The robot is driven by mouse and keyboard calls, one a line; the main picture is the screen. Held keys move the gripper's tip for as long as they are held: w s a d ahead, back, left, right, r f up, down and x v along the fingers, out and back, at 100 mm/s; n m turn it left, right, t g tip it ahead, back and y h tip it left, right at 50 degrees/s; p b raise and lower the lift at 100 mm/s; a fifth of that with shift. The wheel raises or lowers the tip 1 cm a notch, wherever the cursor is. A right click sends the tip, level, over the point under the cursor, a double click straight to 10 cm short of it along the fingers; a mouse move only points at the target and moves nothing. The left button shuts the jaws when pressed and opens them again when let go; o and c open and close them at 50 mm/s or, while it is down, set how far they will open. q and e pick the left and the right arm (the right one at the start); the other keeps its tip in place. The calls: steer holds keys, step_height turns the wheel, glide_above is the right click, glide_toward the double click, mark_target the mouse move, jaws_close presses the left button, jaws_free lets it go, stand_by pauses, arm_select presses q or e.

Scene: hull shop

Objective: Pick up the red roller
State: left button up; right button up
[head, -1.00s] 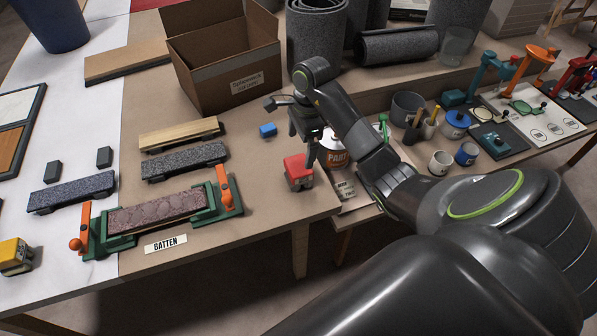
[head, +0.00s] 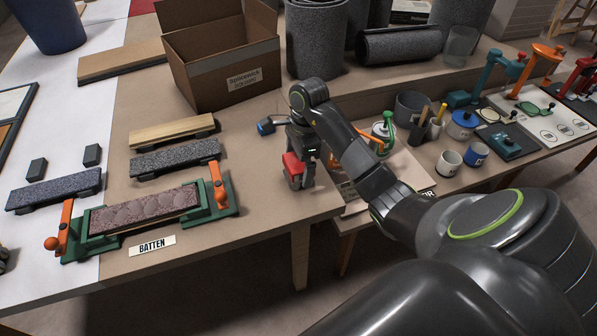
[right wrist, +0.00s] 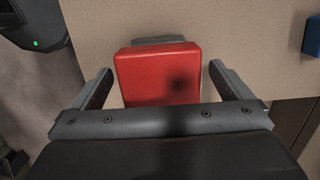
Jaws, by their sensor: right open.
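The red roller (head: 293,168), a red block on a grey body, stands on the brown bench top near its front edge. My right gripper (head: 300,172) is over it, pointing down, and partly covers it in the head view. In the right wrist view the red roller (right wrist: 157,76) lies between the two spread fingers of my right gripper (right wrist: 161,73). A gap shows on each side, so the gripper is open and not holding it. My left gripper is not in view.
A cardboard box (head: 225,80) stands behind that. A green clamp frame with orange handles (head: 222,196) and a BATTEN label (head: 152,246) are to the left. Mugs (head: 448,163) stand on the right bench.

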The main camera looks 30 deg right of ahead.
step_height(320, 180, down, 2)
steer(key=shift+a+f, duration=0.1)
steer(key=shift+a, duration=0.05)
steer(key=c, duration=1.3)
steer(key=shift+w+r, duration=0.1)
steer(key=shift+r, duration=0.1)
steer(key=shift+c, duration=0.8)
